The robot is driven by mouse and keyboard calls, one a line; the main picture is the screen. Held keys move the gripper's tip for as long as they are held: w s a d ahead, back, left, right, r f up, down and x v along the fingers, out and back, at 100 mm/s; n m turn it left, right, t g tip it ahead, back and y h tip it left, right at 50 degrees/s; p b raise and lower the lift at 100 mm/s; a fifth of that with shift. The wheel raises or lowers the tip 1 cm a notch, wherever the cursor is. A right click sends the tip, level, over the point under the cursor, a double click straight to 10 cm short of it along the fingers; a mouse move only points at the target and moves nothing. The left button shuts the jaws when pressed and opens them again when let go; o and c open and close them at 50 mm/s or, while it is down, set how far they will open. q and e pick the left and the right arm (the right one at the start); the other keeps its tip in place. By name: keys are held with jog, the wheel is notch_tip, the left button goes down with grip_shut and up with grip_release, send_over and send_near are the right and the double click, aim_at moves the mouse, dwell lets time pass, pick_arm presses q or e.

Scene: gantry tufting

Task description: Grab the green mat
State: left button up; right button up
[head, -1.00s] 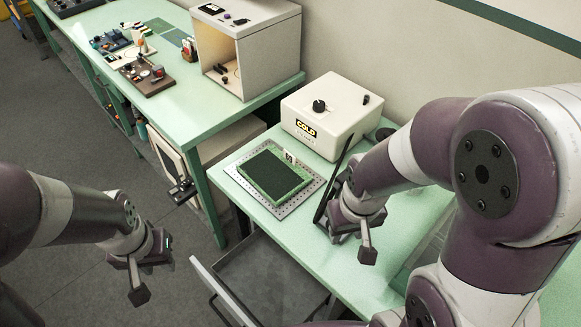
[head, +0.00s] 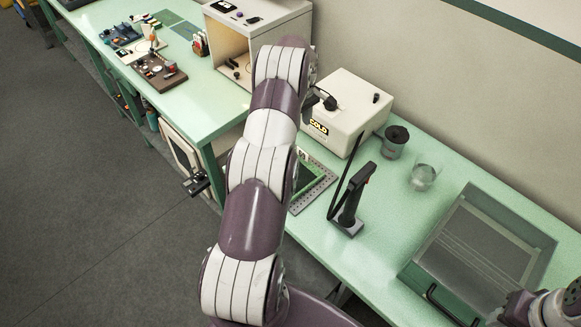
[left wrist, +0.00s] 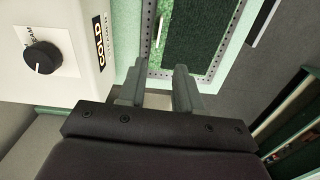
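The green mat (head: 307,180) lies on a grey perforated plate (head: 322,191) on the near table, mostly hidden behind my left arm in the head view. In the left wrist view the mat (left wrist: 205,38) shows a dark green top with a lighter green border, ahead of the fingers. My left gripper (left wrist: 157,90) is open, its two fingers apart with nothing between them. In the head view the left gripper (head: 322,99) is a dark shape by the white box, its fingers unclear. My right gripper (head: 516,306) is at the bottom right corner, its fingers unclear.
The white COLD box (head: 346,108) stands close beside my left gripper, behind the plate. A black handled tool (head: 350,205), a dark cup (head: 395,141), a clear glass (head: 423,177) and a glass-topped case (head: 480,255) stand to the right. Flat green sheets (head: 186,36) lie on the far table.

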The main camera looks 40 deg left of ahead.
pick_arm(q)
jog(key=b, duration=0.6)
send_over(302, 151)
notch_tip(302, 151, down, 6)
notch_tip(302, 151, down, 3)
jog(key=p, duration=0.4)
jog(key=shift+w, duration=0.1)
notch_tip(302, 151, down, 3)
jog(key=shift+r+p, duration=0.2)
jog(key=shift+p, duration=0.15)
jog(key=shift+f, duration=0.25)
jog(key=shift+d, duration=0.1)
jog(key=shift+c, duration=0.3)
grip_shut()
